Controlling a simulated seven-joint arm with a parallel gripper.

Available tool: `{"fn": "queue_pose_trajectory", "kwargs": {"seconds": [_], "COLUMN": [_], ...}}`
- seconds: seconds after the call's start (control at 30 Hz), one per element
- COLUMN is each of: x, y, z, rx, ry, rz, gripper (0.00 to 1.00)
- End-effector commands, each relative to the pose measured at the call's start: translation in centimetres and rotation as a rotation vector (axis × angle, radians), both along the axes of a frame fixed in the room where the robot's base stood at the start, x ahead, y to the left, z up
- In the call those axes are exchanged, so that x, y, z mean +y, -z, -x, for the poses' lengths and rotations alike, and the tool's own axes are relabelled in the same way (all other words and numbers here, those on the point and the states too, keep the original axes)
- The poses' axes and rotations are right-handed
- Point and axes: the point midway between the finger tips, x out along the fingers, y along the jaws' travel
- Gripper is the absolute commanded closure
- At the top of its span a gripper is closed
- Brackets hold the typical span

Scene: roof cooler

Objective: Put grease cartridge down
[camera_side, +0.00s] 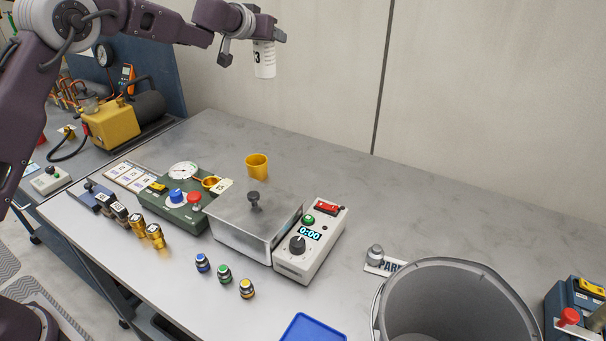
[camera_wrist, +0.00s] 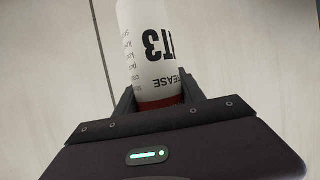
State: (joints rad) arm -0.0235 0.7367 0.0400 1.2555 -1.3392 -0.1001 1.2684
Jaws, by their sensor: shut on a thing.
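The grease cartridge (camera_side: 264,60) is a white cylinder with black print and hangs high above the back of the table in the side view. In the wrist view the cartridge (camera_wrist: 155,45) shows large black letters and a dark red band at the end near the jaws. My gripper (camera_side: 262,40) is shut on that end; its two fingers (camera_wrist: 160,98) stand on either side of it in the wrist view. The cartridge is well clear of the table (camera_side: 350,185) and touches nothing else that I can see.
A yellow cup (camera_side: 257,166) stands on the table near a metal lidded box (camera_side: 250,222). A control box (camera_side: 311,240), a green gauge unit (camera_side: 180,205), a grey bucket (camera_side: 455,300) and a blue tray (camera_side: 313,329) are around it. The table's back right is clear.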

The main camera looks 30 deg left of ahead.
Motion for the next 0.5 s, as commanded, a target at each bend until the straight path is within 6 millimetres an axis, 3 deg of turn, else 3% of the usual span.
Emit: {"fn": "queue_pose_trajectory", "kwargs": {"seconds": [0.23,0.5], "x": [-3.8,-11.6], "y": [-0.1,-0.2], "z": [-0.9,-0.3], "rx": [-0.004,-0.004], "ry": [0.174,0.567], "rz": [0.003,0.0], "gripper": [1.0,1.0]}}
